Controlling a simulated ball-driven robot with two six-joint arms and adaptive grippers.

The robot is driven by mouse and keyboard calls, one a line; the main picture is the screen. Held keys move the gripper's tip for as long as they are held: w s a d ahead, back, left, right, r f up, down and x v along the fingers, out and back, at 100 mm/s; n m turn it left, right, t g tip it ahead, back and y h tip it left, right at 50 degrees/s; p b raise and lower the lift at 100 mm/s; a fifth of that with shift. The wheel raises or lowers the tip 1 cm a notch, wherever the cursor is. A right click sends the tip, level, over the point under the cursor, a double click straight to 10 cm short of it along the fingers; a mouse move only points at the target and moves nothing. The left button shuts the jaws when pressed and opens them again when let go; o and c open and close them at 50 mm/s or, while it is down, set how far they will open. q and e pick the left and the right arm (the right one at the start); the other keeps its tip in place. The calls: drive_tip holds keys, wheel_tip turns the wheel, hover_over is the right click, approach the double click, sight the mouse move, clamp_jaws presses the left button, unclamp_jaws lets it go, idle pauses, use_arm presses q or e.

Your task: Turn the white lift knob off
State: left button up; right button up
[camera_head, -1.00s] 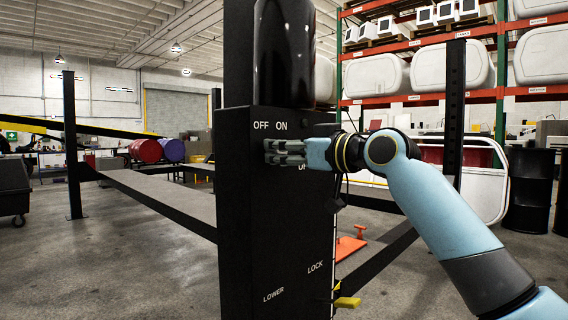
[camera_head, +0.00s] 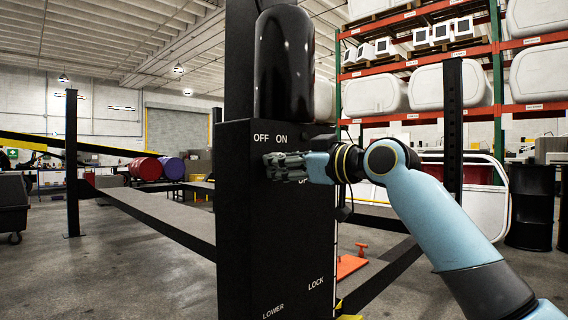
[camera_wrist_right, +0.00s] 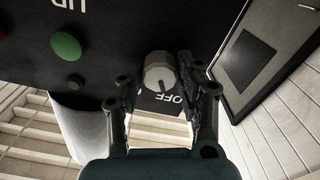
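The white lift knob (camera_wrist_right: 159,73) is on the black panel in the right wrist view, beside the printed word OFF. My right gripper (camera_wrist_right: 158,78) has its two dark fingers apart, one on each side of the knob. A narrow gap shows between the knob and the fingers, so I cannot tell any contact. In the head view the right gripper (camera_head: 285,166) is at the front of the black control box (camera_head: 262,225), just below the OFF and ON labels, and hides the knob. My left gripper is not in view.
A dark cylinder (camera_head: 284,65) stands above the box. A ramp (camera_head: 160,212) runs at left; a stocked rack (camera_head: 498,75) stands behind.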

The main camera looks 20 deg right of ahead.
drive_tip(key=o, duration=0.4)
drive_tip(key=v, duration=1.2)
idle(0.3)
